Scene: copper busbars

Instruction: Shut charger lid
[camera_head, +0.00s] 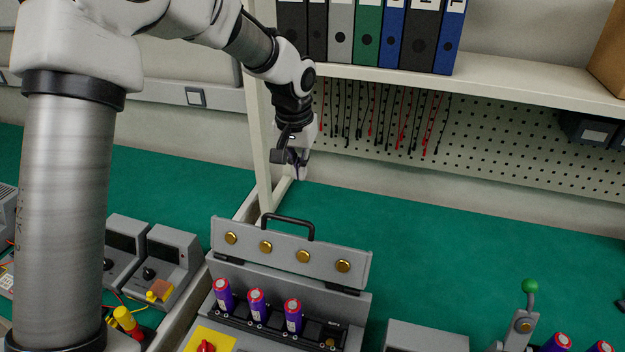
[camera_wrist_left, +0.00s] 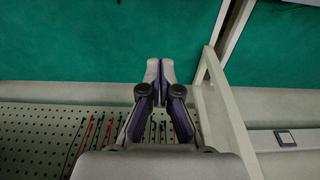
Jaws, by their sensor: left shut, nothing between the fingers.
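The grey charger (camera_head: 270,335) stands at the lower middle of the head view. Its lid (camera_head: 290,252) is raised and leans back, with several brass contacts and a black handle (camera_head: 288,220) on its top edge. Purple cells with red tops (camera_head: 256,302) stand upright in its slots, and the rightmost slot looks empty. My left gripper (camera_head: 297,172) hangs behind and above the lid, apart from it, near the white frame post. In the left wrist view its fingers (camera_wrist_left: 160,72) are together with nothing between them. My right gripper is not in view.
A white post and rail (camera_head: 262,150) stand beside my left gripper. A shelf with binders (camera_head: 370,40) is above. Red and black leads (camera_head: 385,115) hang on the pegboard. Green mat (camera_head: 450,225) is clear right of the lid. A green-knobbed lever (camera_head: 529,290) stands at the lower right.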

